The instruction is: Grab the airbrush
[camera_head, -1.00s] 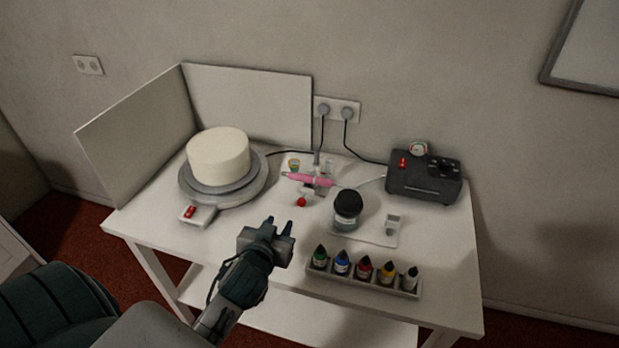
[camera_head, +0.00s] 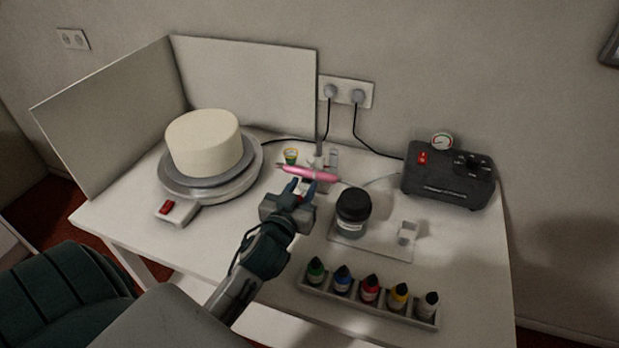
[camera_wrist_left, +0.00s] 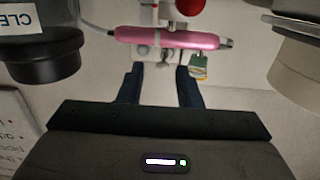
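The pink airbrush (camera_head: 310,174) rests on a small holder (camera_head: 319,158) near the back middle of the table. It also shows in the left wrist view (camera_wrist_left: 168,38), lying across the top, just beyond the fingertips. My left gripper (camera_head: 303,188) is open and empty, with its two fingers pointing at the airbrush from the front. In the left wrist view the fingers (camera_wrist_left: 160,72) stand apart, with a gap between them and the airbrush. My right gripper is not in view.
A white cake (camera_head: 204,142) sits on a turntable (camera_head: 240,181) to the left, before white panels (camera_head: 248,90). A dark jar (camera_head: 353,212) stands close at right, with a compressor (camera_head: 447,178) behind. A rack of colour bottles (camera_head: 310,287) lies along the front.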

